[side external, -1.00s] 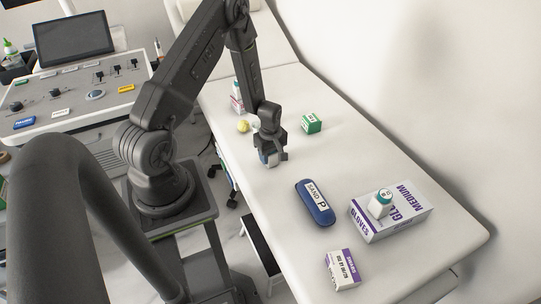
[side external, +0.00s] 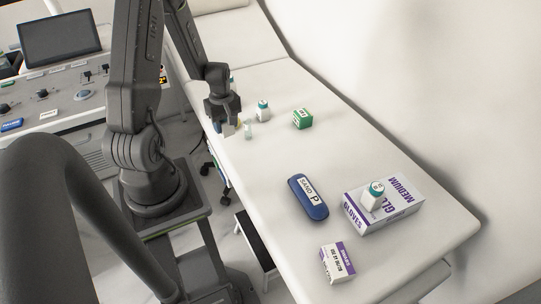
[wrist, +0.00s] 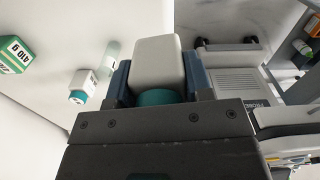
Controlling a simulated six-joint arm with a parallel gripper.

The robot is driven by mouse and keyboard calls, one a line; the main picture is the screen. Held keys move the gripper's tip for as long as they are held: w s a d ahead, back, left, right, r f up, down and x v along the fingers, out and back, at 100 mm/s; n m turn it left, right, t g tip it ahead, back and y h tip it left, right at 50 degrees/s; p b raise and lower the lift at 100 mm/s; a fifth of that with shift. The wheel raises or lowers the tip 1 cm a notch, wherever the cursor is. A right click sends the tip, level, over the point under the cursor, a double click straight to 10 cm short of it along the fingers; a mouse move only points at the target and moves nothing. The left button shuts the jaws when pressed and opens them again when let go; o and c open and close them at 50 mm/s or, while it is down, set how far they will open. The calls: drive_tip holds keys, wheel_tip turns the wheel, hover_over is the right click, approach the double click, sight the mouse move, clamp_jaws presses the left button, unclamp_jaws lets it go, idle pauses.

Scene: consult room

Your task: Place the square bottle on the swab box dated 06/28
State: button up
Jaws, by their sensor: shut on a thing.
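My gripper (side external: 227,128) is shut on a white square bottle (wrist: 158,62) with a teal cap. In the wrist view the bottle lies between the two jaws, its cap towards the palm. In the side view my gripper is over the bed's near left edge, and the bottle is mostly hidden by it. A white box with purple ends (side external: 338,262) and a printed use-by line lies at the bed's lower end, away from my gripper. Its date is too small to read surely. Another light box behind my gripper is almost wholly hidden.
On the bed (side external: 280,165) stand another teal-capped bottle (side external: 263,111), a translucent vial (side external: 248,130) and a green box (side external: 302,119). A blue case (side external: 308,198) lies further down, beside a glove box (side external: 400,206) bearing a teal-capped bottle (side external: 371,199). Mid-bed is clear.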

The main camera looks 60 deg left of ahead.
drive_tip(key=shift+s+a+r, duration=0.1)
drive_tip(key=shift+s, duration=0.05)
drive_tip(key=w+d+r+m, duration=0.1)
drive_tip(key=w+d+m, duration=0.4)
drive_tip(key=w+d, duration=0.45)
drive_tip(key=m, duration=1)
hover_over(338, 260)
drive_tip(key=f, duration=0.3)
drive_tip(key=shift+a+f, duration=0.2)
drive_tip(key=shift+a, duration=0.1)
drive_tip(key=shift+d+f, duration=0.15)
drive_tip(key=shift+d, duration=0.1)
drive_tip(key=shift+d+f, duration=0.1)
drive_tip(key=shift+f, duration=1.9)
drive_tip(key=shift+f, duration=0.15)
